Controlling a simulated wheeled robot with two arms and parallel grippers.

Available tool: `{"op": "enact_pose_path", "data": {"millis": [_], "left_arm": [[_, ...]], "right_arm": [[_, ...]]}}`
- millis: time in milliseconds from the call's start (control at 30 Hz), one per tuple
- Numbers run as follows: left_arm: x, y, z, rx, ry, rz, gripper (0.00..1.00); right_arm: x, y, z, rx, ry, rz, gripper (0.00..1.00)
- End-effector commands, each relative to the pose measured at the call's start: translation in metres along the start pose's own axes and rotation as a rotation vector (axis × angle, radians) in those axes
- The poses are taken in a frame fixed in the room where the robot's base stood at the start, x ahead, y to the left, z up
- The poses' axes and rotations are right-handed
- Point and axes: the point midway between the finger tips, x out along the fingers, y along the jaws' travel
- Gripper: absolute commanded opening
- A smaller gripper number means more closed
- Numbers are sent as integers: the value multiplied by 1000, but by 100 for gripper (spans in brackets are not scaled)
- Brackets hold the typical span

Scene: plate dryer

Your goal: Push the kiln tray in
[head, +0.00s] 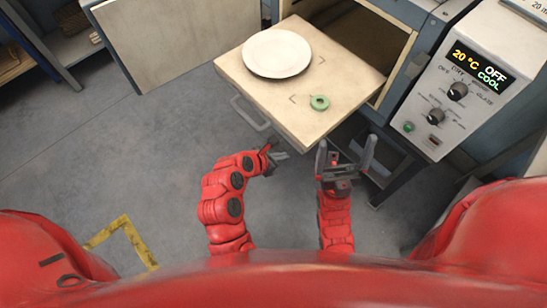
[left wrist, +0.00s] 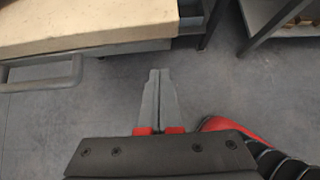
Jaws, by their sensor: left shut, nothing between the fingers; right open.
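The kiln tray (head: 245,78) is a pale slab pulled out of the kiln opening (head: 365,38). A white plate (head: 276,53) and a green ring (head: 319,102) lie on it. A grey handle (head: 250,113) is on its front edge. In the left wrist view, the tray (left wrist: 90,25) and its handle (left wrist: 40,72) are at the upper left. My left gripper (head: 283,155) is shut and empty, below the tray's near corner in the picture and apart from the handle. It also shows in the left wrist view (left wrist: 160,72). My right gripper (head: 345,144) is open and empty, beside the tray's near right corner.
The kiln door (head: 160,40) stands open at the left. A control panel (head: 465,85) with knobs and a lit display, reading 20 °C, OFF and COOL, is at the right. Shelving (head: 70,40) stands at the upper left. The grey floor (head: 130,150) at the left is clear.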

Motion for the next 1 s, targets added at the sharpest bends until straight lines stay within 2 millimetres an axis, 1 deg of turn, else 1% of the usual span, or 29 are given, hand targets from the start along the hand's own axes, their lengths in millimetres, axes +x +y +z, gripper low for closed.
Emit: {"op": "enact_pose_path", "data": {"millis": [67,100,200,333,500,867,1000], "left_arm": [[11,0,1,0,1,0,0],[14,0,8,3,0,-1,0],[24,1,19,2,-2,1,0],[33,0,26,2,-2,0,0],[38,1,29,1,-2,3,0],[39,1,30,0,-3,3,0],[43,4,34,-1,-4,1,0]], "right_arm": [[5,0,-1,0,0,0,100],[9,0,-2,0,0,0,100],[14,1,-2,0,0,0,100],[18,1,-3,0,0,0,100],[18,1,-3,0,0,0,100],[18,1,-3,0,0,0,100],[19,1,-3,0,0,0,100]]}}
